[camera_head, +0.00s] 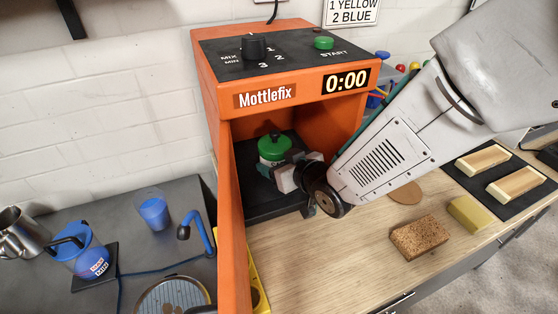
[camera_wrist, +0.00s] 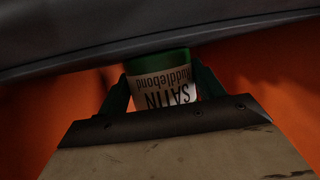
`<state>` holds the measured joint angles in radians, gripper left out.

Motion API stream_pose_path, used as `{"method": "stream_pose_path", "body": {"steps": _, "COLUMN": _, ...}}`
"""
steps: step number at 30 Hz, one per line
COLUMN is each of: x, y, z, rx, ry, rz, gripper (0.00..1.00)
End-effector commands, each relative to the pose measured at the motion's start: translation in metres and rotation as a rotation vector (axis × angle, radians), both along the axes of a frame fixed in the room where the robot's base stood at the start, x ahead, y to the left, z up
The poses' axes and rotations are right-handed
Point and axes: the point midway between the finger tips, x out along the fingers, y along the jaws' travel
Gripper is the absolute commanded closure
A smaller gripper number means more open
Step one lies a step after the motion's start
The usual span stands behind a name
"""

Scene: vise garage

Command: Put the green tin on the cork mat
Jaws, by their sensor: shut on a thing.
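The green tin (camera_head: 273,148), with a green lid and a white label band, is inside the orange Mottlefix machine (camera_head: 208,75). My gripper (camera_head: 276,168) reaches in through the machine's open front and is shut on the tin's side. The wrist view shows the tin (camera_wrist: 165,92) between the two fingers, its label reading "SATIN Ruddlebond" upside down. I cannot tell whether the tin touches the machine floor. A round brown mat (camera_head: 405,193), which looks like the cork mat, lies on the wooden worktop, partly hidden by my arm.
A cork-like block (camera_head: 419,237) and a yellow sponge (camera_head: 468,213) lie on the worktop (camera_head: 320,265). Two pale blocks (camera_head: 482,159) sit on a dark mat at right. The machine's orange door (camera_head: 232,230) stands open at left. A blue cup (camera_head: 154,211) stands on the grey counter.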

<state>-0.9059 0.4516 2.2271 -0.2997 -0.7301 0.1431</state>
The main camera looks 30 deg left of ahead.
Motion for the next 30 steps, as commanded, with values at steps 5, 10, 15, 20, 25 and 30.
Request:
{"method": "stream_pose_path", "body": {"steps": 5, "x": 0.000, "y": 0.000, "z": -0.001, "rx": 0.000, "ry": 0.000, "rz": 0.000, "gripper": 0.11}}
{"method": "stream_pose_path", "body": {"steps": 10, "x": 0.000, "y": 0.000, "z": -0.001, "rx": 0.000, "ry": 0.000, "rz": 0.000, "gripper": 0.11}}
{"method": "stream_pose_path", "body": {"steps": 15, "x": -0.003, "y": -0.007, "z": 0.002, "rx": 0.000, "ry": 0.000, "rz": 0.000, "gripper": 0.11}}
{"method": "stream_pose_path", "body": {"steps": 20, "x": -0.014, "y": -0.028, "z": 0.014, "rx": 0.000, "ry": -0.001, "rz": 0.000, "gripper": 0.11}}
{"method": "stream_pose_path", "body": {"steps": 25, "x": -0.026, "y": -0.050, "z": 0.025, "rx": 0.001, "ry": -0.001, "rz": -0.001, "gripper": 0.11}}
{"method": "stream_pose_path", "body": {"steps": 30, "x": -0.032, "y": -0.064, "z": 0.031, "rx": -0.001, "ry": 0.006, "rz": -0.004, "gripper": 0.11}}
